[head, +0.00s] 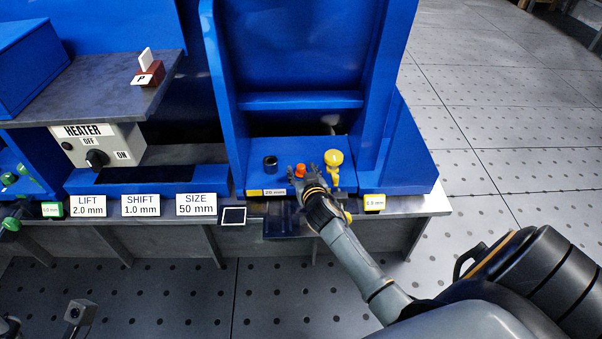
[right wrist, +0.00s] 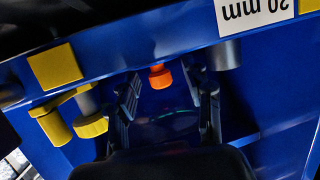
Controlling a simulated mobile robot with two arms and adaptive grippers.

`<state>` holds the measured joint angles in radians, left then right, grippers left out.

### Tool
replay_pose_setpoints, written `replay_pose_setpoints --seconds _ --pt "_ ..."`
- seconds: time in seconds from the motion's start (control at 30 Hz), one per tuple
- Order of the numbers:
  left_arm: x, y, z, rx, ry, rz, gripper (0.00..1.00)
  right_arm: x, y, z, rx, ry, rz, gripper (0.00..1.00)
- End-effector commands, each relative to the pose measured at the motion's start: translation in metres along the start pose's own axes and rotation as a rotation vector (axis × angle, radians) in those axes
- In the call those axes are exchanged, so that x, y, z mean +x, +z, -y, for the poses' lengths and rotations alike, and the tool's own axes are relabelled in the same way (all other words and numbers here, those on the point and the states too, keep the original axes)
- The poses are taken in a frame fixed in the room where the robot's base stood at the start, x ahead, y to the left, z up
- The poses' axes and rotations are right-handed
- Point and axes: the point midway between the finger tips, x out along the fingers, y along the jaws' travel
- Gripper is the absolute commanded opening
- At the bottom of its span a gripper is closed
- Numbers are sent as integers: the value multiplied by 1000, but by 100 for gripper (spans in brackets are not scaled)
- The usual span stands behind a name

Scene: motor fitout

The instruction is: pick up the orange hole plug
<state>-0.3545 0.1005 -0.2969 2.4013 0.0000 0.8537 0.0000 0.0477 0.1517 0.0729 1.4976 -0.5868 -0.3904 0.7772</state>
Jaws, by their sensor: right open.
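The orange hole plug (head: 300,170) stands on the blue ledge of the station, between a dark cylinder and a yellow part. My right gripper (head: 305,183) is open at the plug, its fingers reaching over the ledge from the front. In the right wrist view the plug (right wrist: 160,77) shows between the two spread fingers (right wrist: 167,88), near their tips. A gap shows on each side, so the fingers do not close on it. The plug's lower part is hard to make out.
A dark cylinder (head: 270,164) stands close left of the gripper. A yellow knobbed part (head: 334,166) stands close right. Blue side walls (head: 222,90) flank the ledge. A heater box (head: 98,145) sits farther left. The floor on the right is open.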

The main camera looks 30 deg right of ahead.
Motion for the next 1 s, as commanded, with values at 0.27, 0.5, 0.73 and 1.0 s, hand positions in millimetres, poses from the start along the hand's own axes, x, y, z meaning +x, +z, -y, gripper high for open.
replay_pose_setpoints --seconds 0.27,0.5,0.73,1.0 --pt "0 -4 0 -1 0 -18 37 2 0 0 0 0 1 50" --pt "0 -3 0 -1 0 -17 37 1 0 0 0 0 1 4" --pt "0 -3 0 -1 0 -16 37 1 0 0 0 0 0 1" --pt "2 4 0 1 0 21 37 0 -4 0 1 0 0 1"
